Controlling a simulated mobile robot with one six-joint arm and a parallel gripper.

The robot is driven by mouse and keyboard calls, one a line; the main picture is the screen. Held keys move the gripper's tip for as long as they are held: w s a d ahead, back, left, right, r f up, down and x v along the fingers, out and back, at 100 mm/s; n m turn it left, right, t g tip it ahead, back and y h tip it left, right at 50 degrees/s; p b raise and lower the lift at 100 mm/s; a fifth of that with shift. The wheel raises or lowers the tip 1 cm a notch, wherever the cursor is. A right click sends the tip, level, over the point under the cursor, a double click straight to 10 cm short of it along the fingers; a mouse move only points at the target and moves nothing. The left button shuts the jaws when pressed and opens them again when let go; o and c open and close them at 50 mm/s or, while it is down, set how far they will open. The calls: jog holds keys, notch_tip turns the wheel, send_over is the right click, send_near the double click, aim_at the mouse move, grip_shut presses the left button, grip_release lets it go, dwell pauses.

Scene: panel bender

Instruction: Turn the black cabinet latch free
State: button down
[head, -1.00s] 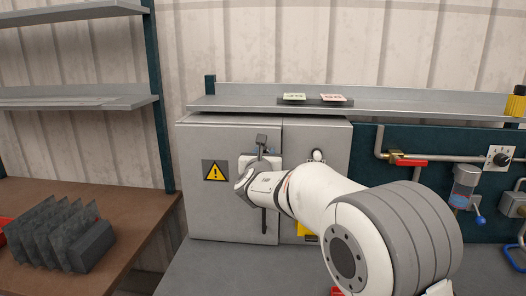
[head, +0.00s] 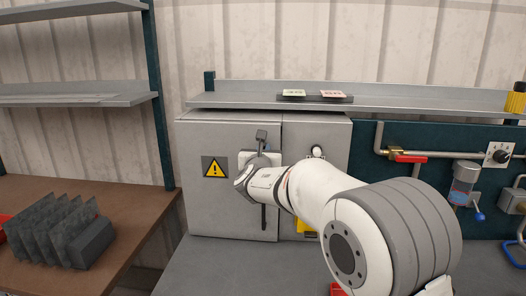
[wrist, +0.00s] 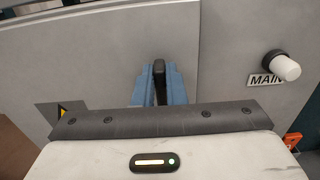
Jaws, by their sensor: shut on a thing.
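The black cabinet latch (wrist: 159,72) stands between the blue fingers of my gripper (wrist: 159,85) in the wrist view. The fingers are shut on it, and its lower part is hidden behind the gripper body. In the head view my gripper is at the left door of the grey cabinet (head: 225,220), mostly hidden by my own wrist. A black upright bar (head: 263,217) shows just below my wrist on that door; I cannot tell whether it is part of the latch. Both cabinet doors look closed.
A yellow warning sign (head: 215,167) is left of my gripper. A white knob (wrist: 286,66) labelled MAIN is on the right door. A shelf (head: 390,98) runs above the cabinet. Pipes with a red-handled valve (head: 408,157) are at the right. A brown bench (head: 130,200) is at the left.

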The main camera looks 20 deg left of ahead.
jog(key=shift+f+b, duration=0.2)
jog(key=shift+b, duration=0.1)
jog(key=shift+w+d+f+m+b, duration=0.1)
jog(key=shift+d+f+m+b, duration=0.2)
jog(key=shift+m+b, duration=3.15)
jog(key=shift+w+d+f+m+b, duration=0.1)
jog(key=shift+d+f+m+b, duration=0.15)
jog(key=shift+m+b, duration=3.15)
jog(key=shift+d+f+m+b, duration=0.3)
jog(key=shift+m+b, duration=1.65)
jog(key=shift+b, duration=3)
jog(key=shift+r+m, duration=0.1)
jog(key=shift+m, duration=0.2)
jog(key=c, duration=1.5)
grip_release()
